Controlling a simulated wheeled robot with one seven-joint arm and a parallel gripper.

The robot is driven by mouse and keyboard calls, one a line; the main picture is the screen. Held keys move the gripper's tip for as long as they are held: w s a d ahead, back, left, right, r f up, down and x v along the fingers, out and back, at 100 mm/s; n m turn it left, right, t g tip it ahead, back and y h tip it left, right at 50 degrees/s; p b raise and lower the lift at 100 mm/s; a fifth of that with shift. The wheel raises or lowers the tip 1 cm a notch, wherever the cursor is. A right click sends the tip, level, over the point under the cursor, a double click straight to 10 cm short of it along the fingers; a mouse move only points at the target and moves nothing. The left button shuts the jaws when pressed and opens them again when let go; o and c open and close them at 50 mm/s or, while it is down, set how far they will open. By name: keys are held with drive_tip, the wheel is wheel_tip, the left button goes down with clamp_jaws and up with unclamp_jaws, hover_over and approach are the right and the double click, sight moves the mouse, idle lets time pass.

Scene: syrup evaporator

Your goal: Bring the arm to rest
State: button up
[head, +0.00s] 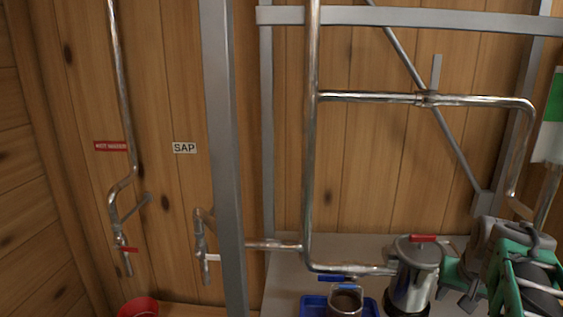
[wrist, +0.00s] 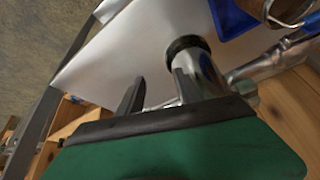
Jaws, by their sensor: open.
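My gripper (head: 453,273) is at the lower right of the head view, just right of a steel canister with a red handle (head: 411,283). In the wrist view my gripper (wrist: 160,92) shows two dark fingers spread apart with nothing held between them. The canister (wrist: 208,72) stands just beyond the fingers, and one finger overlaps it in the picture. I cannot tell whether they touch. My green and grey arm fills the lower right corner of the head view.
A blue tray (head: 313,305) with a cup of brown liquid (head: 345,301) sits left of the canister on a pale table (head: 284,287). Steel pipes (head: 311,150) and a grey post (head: 222,150) stand before the wood wall. A red bucket (head: 138,307) is at lower left.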

drive_tip(key=s+a+f+n+g+y, duration=0.1)
drive_tip(key=s+a+f, duration=0.4)
drive_tip(key=a, duration=0.2)
drive_tip(key=s+a+f+n+g, duration=0.1)
drive_tip(key=s+a+f+g, duration=0.1)
drive_tip(key=s+a+f, duration=0.4)
drive_tip(key=a+r+n+t+y, duration=0.1)
drive_tip(key=a+n, duration=0.3)
drive_tip(key=a, duration=0.8)
drive_tip(key=shift+w+a+r+t, duration=0.3)
drive_tip(key=shift+w+r, duration=0.15)
drive_tip(key=shift+r, duration=0.35)
